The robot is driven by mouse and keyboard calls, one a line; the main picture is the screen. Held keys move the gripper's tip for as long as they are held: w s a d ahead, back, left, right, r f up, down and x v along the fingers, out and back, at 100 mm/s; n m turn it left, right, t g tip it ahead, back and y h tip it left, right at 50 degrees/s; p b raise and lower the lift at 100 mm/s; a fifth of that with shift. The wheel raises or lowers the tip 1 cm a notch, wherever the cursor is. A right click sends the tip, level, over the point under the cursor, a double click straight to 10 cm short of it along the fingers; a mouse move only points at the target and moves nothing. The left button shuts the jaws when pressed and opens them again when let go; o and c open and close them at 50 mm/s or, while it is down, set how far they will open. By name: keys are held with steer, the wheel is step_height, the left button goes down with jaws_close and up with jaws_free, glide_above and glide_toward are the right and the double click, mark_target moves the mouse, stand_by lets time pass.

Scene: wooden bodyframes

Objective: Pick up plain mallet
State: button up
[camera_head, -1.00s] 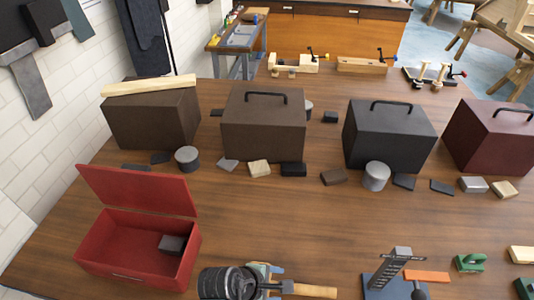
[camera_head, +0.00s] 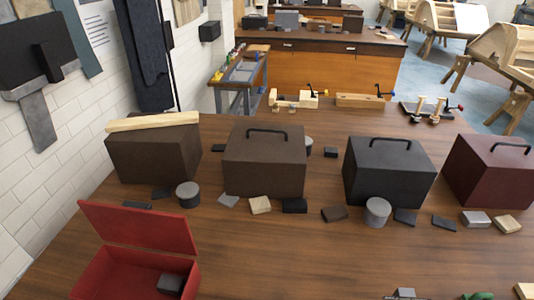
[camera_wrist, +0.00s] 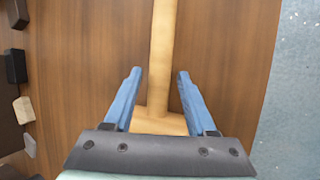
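The plain mallet (camera_wrist: 162,45) shows in the wrist view as pale wood. Its long straight handle runs up to the top edge, and its wider head lies below, partly hidden by my gripper. My gripper (camera_wrist: 159,75) is open, with its two blue fingers on either side of the handle just above the head. Wood surface shows between each finger and the handle, so I see no contact. How high the fingers are above the table is hard to tell. Neither the mallet nor my gripper shows in the head view.
Several small dark and grey blocks (camera_wrist: 16,66) lie at the wrist view's left; the table edge is at right. In the head view, an open red box (camera_head: 125,270) stands front left, and several large boxes (camera_head: 264,160) stand in a row behind.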

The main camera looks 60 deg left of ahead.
jaws_close()
steer(key=shift+r, duration=0.1)
step_height(320, 180, up, 16)
steer(key=p, duration=0.6)
steer(key=shift+p, duration=0.35)
stand_by(0.4)
